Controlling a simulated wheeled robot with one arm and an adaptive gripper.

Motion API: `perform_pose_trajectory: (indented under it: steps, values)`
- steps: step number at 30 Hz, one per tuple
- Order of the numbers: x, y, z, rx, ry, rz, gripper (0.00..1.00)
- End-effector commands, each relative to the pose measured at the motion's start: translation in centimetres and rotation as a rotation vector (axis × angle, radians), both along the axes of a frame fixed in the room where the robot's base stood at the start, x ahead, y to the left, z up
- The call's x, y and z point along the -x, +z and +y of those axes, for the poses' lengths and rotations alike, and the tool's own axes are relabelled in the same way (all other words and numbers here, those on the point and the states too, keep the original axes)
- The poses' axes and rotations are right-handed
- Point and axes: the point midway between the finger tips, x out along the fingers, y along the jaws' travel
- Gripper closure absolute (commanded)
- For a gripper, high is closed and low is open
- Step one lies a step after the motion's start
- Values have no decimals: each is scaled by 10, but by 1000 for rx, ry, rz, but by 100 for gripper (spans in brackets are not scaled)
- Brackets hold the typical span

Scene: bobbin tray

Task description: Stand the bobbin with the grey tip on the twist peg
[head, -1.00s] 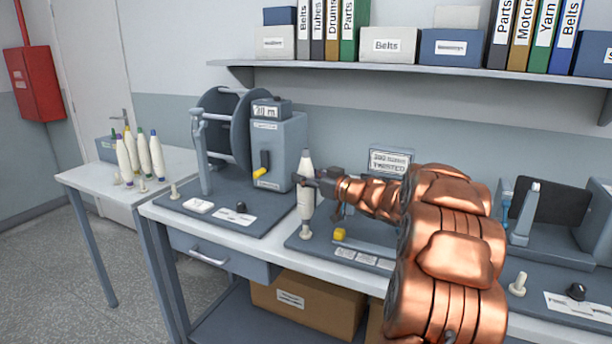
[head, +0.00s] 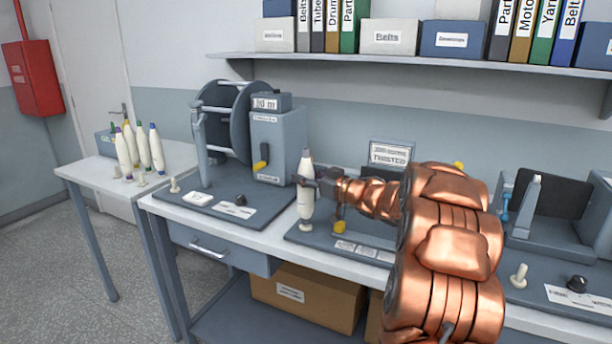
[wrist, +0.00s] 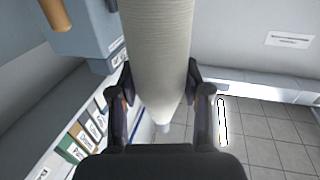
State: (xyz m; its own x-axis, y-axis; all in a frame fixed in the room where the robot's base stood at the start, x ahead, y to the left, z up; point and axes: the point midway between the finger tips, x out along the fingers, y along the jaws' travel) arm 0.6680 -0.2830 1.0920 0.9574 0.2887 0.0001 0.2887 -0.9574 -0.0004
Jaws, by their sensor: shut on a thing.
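The bobbin with the grey tip (head: 304,200) is a pale cone, upright with its grey tip on top, in the head view. My gripper (head: 313,184) is shut around its upper part from the right. In the wrist view the pale bobbin body (wrist: 158,50) runs between the two fingers (wrist: 160,95) and narrows toward its tip. The twist peg (head: 305,228) is a cream peg on the grey twist station base (head: 330,240). The bobbin's lower end is directly over the peg in the head view. I cannot tell whether the peg has entered it.
The TWISTED sign (head: 390,154) and a yellow block (head: 340,226) are near my arm. The reel machine (head: 277,145) stands left of the bobbin. Several other bobbins (head: 158,152) stand on the left table (head: 85,172). Another cream peg (head: 518,275) is at right. A shelf (head: 400,62) hangs above.

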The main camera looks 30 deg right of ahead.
Motion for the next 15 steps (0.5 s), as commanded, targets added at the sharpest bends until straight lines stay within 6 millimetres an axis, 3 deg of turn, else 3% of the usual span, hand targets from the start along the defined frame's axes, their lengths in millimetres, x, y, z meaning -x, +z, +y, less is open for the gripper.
perform_pose_trajectory:
  steps: [14, 15]
  values:
    - [0, -12, 0, 0, -1, -1, 91]
    - [0, -12, 0, 1, -1, -1, 50]
